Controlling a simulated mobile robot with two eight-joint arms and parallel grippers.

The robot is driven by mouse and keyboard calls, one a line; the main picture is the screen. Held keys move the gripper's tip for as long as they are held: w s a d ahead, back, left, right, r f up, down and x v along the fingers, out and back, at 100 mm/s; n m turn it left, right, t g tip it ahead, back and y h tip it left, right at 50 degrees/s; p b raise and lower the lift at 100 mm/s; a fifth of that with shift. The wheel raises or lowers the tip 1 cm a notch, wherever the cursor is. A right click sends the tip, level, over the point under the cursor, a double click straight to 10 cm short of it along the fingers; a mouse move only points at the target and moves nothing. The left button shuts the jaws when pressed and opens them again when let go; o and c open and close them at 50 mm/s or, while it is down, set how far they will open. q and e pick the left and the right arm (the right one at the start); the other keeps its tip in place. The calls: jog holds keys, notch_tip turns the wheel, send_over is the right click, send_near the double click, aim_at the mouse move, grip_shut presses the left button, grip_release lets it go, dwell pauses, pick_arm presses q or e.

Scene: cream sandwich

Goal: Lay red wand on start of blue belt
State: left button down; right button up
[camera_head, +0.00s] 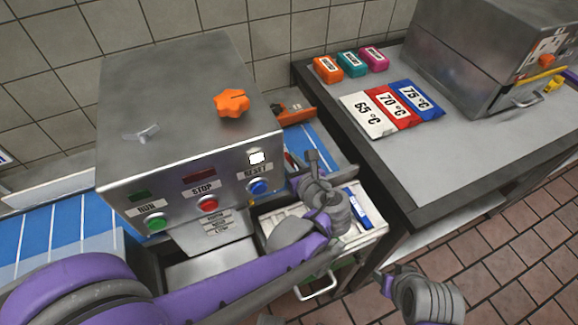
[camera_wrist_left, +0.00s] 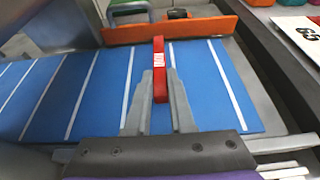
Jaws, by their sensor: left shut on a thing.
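The red wand (camera_wrist_left: 160,72) shows in the left wrist view, between the fingertips of my left gripper (camera_wrist_left: 159,90), which is shut on it. It is over the blue belt (camera_wrist_left: 104,85) with white cross stripes, and I cannot tell whether it touches. In the head view my left gripper (camera_head: 309,168) is just right of the steel machine, above the short belt section (camera_head: 316,144). Another belt section (camera_head: 64,232) shows left of the machine. My right gripper (camera_head: 391,284) hangs over the floor at the lower right, its jaws unclear.
The steel machine (camera_head: 180,95) with an orange knob (camera_head: 232,104) and buttons stands left of my gripper. An orange bar (camera_wrist_left: 200,29) borders the belt's far side. An open drawer (camera_head: 372,232) lies below. The right counter (camera_head: 400,160) holds temperature cards and a steel press.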

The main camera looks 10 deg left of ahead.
pick_arm(q)
jog(key=shift+f, duration=1.25)
jog(key=shift+f, duration=0.1)
jog(key=c, duration=0.8)
grip_release()
jog(key=shift+b, duration=0.3)
jog(key=shift+s+d+r, duration=0.25)
jog(key=p+v, duration=0.1)
jog(key=v, duration=1)
jog(key=shift+s, duration=0.2)
